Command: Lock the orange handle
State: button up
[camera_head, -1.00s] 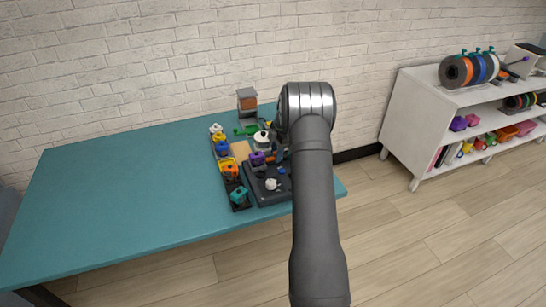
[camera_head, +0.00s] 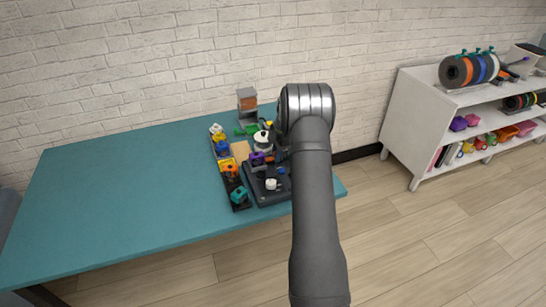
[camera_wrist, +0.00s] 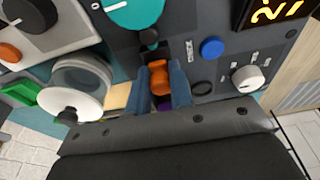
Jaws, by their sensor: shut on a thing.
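The orange handle (camera_wrist: 160,75) shows in the wrist view, on the dark grey panel (camera_wrist: 187,29) of a device, between the two blue-grey fingers of my gripper (camera_wrist: 161,88). My gripper is shut on it, one finger on each side. Engraved markings stand on the panel just to the right of the handle. I cannot tell which position the handle is in. In the head view my arm largely hides my gripper and the handle at the right side of the dark device (camera_head: 255,194).
A teal dial (camera_wrist: 134,12), a blue button (camera_wrist: 212,47), a white knob (camera_wrist: 248,78) and a lit display (camera_wrist: 276,10) surround the handle. A white-lidded jar (camera_wrist: 70,100) stands to the left. Coloured parts sit in a black rack (camera_head: 240,207). The left of the teal table (camera_head: 115,205) is clear.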

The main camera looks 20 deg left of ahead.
aim_at(270, 158)
jog(key=shift+s+a, duration=0.9)
jog(key=o, duration=0.6)
jog(key=shift+c, duration=0.2)
jog(key=shift+r, duration=3.5)
